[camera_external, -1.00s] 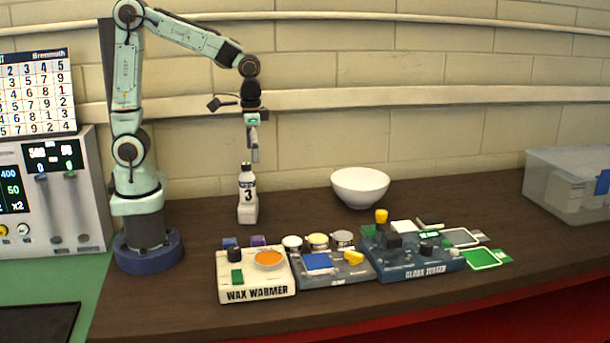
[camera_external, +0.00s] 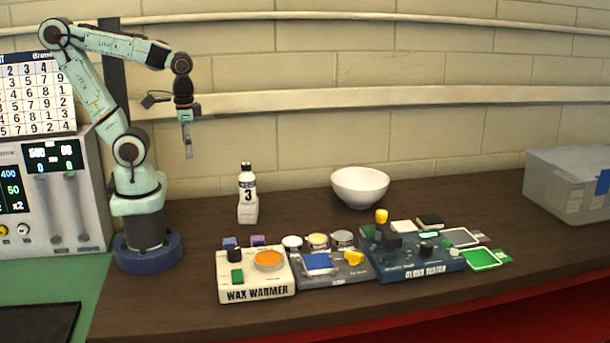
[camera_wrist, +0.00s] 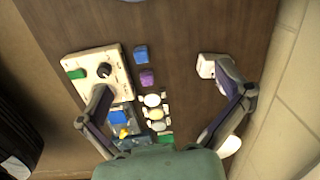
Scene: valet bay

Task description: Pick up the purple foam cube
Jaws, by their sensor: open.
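The purple foam cube (camera_external: 258,240) sits on the dark wooden counter just behind the wax warmer. It also shows in the wrist view (camera_wrist: 147,77), between the wax warmer and the white bottle. A blue cube (camera_external: 230,242) lies beside it, on its left in the external view; it shows above the purple one in the wrist view (camera_wrist: 141,54). My gripper (camera_external: 188,154) is high above the counter, left of the bottle and well away from the cube. In the wrist view its two fingers (camera_wrist: 165,100) are spread wide with nothing between them.
The wax warmer (camera_external: 255,290) stands in front of the cubes, with the gloss tester (camera_external: 415,268) farther right. A white bottle (camera_external: 248,195) marked 3 stands behind the cubes. A white bowl (camera_external: 360,186) and a clear bin (camera_external: 570,185) are to the right. Counter left of the bottle is clear.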

